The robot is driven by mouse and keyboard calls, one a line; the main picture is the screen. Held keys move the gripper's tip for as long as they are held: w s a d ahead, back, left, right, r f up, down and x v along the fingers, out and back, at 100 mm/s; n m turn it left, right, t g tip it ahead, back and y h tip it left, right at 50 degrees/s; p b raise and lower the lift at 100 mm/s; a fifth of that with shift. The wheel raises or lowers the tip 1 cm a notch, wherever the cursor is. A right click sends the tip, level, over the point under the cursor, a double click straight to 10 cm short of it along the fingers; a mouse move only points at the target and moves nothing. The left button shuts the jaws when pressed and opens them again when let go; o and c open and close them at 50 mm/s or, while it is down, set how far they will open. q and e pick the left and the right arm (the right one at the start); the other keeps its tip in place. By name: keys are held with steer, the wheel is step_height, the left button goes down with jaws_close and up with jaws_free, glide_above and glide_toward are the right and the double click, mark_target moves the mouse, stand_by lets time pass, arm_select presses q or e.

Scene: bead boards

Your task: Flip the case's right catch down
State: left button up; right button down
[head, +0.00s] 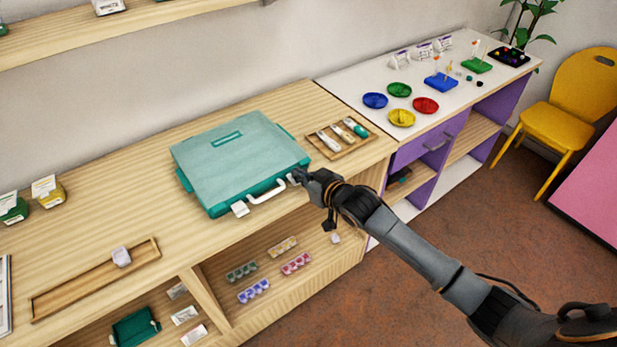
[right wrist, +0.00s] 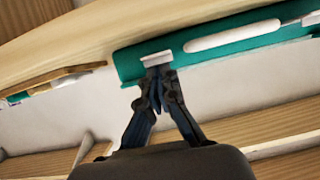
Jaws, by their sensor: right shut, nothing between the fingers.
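The closed teal case (head: 235,150) lies flat on the wooden counter, with a white handle (head: 267,192) on its front side. The left catch (head: 239,208) is a small white tab near the front left corner. The right catch (right wrist: 156,58) is a pale tab on the case's front edge in the right wrist view; the gripper mostly hides it in the head view. My right gripper (right wrist: 158,77) is shut and empty, with its fingertips at the right catch, seemingly touching it. I cannot tell whether the catch is up or down. My left gripper is not in view.
A wooden tray (head: 363,147) with several small tools stands right of the case. A long narrow tray (head: 60,301) lies at the front left. Shelves with bead boxes are below the counter edge. Bare counter lies left of the case.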

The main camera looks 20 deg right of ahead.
steer(key=r+p, duration=0.3)
steer(key=r, duration=0.1)
steer(key=shift+s+d+r+p, duration=0.1)
steer(key=shift+s+d+p, duration=0.05)
steer(key=shift+s+p, duration=0.2)
arm_select(q)
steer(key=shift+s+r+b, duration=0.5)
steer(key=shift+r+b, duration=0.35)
steer(key=shift+b, duration=0.35)
arm_select(e)
steer(key=s+d+r, duration=0.1)
steer(key=s+d, duration=0.2)
steer(key=s, duration=0.5)
steer(key=shift+s+d, duration=0.25)
steer(key=shift+s, duration=0.15)
